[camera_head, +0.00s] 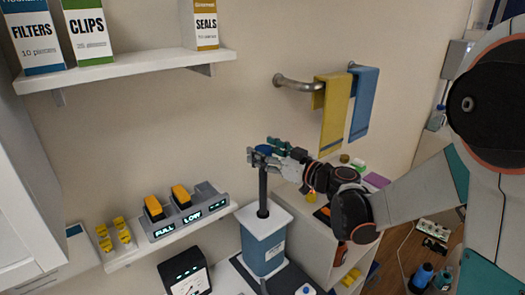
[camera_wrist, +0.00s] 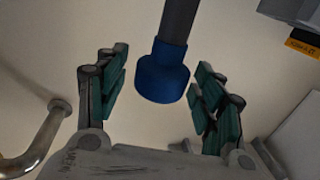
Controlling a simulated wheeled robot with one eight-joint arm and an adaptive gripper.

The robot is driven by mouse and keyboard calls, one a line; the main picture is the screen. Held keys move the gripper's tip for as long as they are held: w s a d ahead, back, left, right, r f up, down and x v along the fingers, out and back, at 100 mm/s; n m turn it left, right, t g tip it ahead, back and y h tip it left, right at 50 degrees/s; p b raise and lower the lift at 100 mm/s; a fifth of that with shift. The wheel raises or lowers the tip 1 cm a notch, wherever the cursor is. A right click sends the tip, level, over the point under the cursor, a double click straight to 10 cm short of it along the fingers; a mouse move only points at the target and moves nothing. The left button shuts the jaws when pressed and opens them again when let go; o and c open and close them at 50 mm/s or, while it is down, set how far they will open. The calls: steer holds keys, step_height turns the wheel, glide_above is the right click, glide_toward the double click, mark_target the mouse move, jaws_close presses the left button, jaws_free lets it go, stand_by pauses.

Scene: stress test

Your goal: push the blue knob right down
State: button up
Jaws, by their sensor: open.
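The blue knob (camera_wrist: 162,76) is a short cylinder on the end of a dark rod (camera_wrist: 178,22). In the head view the knob (camera_head: 264,150) tops the upright dark rod (camera_head: 263,190), which stands well out of a blue and white box (camera_head: 263,250). My gripper (camera_wrist: 160,85) is open, with its green-padded fingers on either side of the knob and visible gaps to it in the wrist view. In the head view my gripper (camera_head: 262,154) is at knob height and partly covers it. Whether anything touches the knob cannot be told.
A metal rail with yellow (camera_head: 332,112) and blue (camera_head: 362,102) towels is on the wall behind. A shelf (camera_head: 130,68) with boxes is at upper left. A switch panel (camera_head: 183,213) and a display (camera_head: 185,275) stand left of the box. A white cabinet (camera_head: 325,228) is to the right.

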mark_target(263, 213)
steer(key=shift+w+a, duration=0.3)
jaws_close()
step_height(263, 213, down, 20)
steer(key=b, duration=1.5)
steer(key=shift+r, duration=0.25)
steer(key=shift+s+f+b, duration=0.15)
steer(key=shift+f+b, duration=0.05)
steer(key=shift+b, duration=0.2)
jaws_free()
steer(key=shift+f, duration=0.15)
